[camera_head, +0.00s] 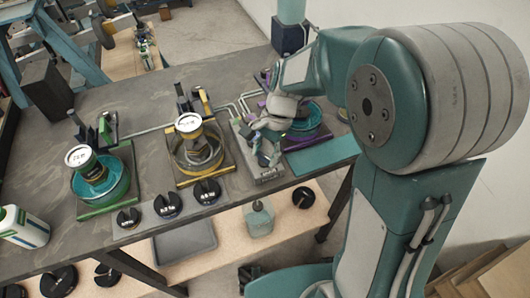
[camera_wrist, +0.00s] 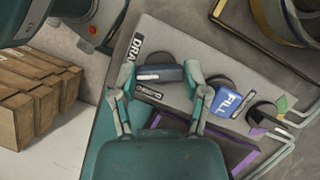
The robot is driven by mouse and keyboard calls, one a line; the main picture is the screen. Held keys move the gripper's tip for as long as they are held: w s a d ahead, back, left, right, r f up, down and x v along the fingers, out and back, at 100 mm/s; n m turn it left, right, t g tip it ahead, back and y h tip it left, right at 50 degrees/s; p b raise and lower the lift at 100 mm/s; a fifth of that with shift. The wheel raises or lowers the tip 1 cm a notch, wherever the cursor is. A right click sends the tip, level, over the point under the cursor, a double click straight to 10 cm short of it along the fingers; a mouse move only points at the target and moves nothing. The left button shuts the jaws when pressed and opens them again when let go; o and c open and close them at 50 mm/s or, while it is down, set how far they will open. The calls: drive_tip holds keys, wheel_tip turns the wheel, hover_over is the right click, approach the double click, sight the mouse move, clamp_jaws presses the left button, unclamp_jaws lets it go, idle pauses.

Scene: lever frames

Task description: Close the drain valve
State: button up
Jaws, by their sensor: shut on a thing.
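The valve panel (camera_wrist: 205,55) is a grey plate with a label that reads "DRA", the rest hidden. The drain valve's dark blue-grey handle (camera_wrist: 160,73) lies crosswise between the fingers of my gripper (camera_wrist: 160,78), which is shut on it. In the head view my gripper (camera_head: 266,140) is over the grey panel (camera_head: 268,174), and the fingers hide much of the levers.
A third, dark lever (camera_wrist: 265,119) with a green part stands farther right, near thin pipes. Pots on green-edged stands (camera_head: 84,207) and brass-edged stands (camera_head: 228,160) are left of the panel. Black round weights (camera_head: 167,205) line the table's front. Cardboard boxes (camera_wrist: 35,90) lie below, left.

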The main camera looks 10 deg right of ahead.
drive_tip(key=n+h, duration=0.1)
drive_tip(key=n, duration=0.2)
drive_tip(key=n+g+h, duration=0.1)
drive_tip(key=n, duration=0.2)
drive_tip(key=shift+w+a+n, duration=0.15)
drive_tip(key=shift+n, duration=0.15)
drive_tip(key=n+h, duration=0.1)
drive_tip(key=n, duration=0.2)
drive_tip(key=n+h, duration=0.1)
drive_tip(key=n, duration=0.2)
drive_tip(key=shift+h, duration=0.3)
drive_tip(key=o, duration=1.2)
drive_tip(key=shift+a, duration=0.1)
drive_tip(key=shift+c, duration=0.2)
drive_tip(key=v, duration=1.2)
drive_tip(key=shift+w+a+f, duration=0.1)
